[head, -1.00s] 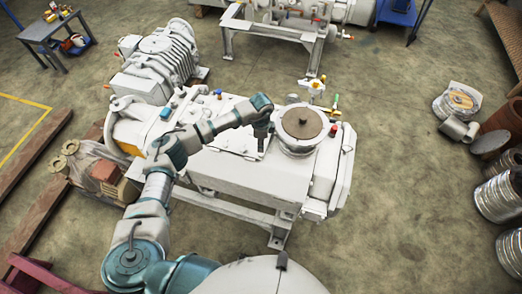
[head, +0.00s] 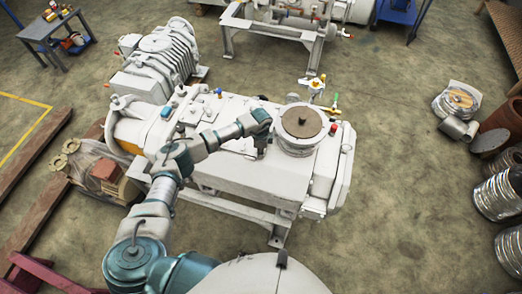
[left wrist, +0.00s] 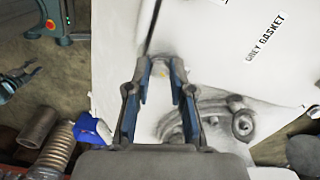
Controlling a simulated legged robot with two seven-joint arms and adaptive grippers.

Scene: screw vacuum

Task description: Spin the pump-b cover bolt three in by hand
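The white pump (head: 245,180) stands on a frame in the middle of the head view. A flat cover (head: 232,142) lies on its top, left of a round port with a brown lid (head: 302,122). My left arm reaches over the pump, and its gripper (head: 260,153) points down beside this port, near the cover's right side. In the left wrist view the left gripper (left wrist: 160,66) has its two blue-padded fingers apart over a pale surface. A small yellowish spot shows between the tips. I cannot make out a bolt. My right gripper is not identifiable in either view.
Small valves (head: 318,85) and a red knob (head: 333,129) rise near the port. A ribbed machine (head: 155,65) stands behind left.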

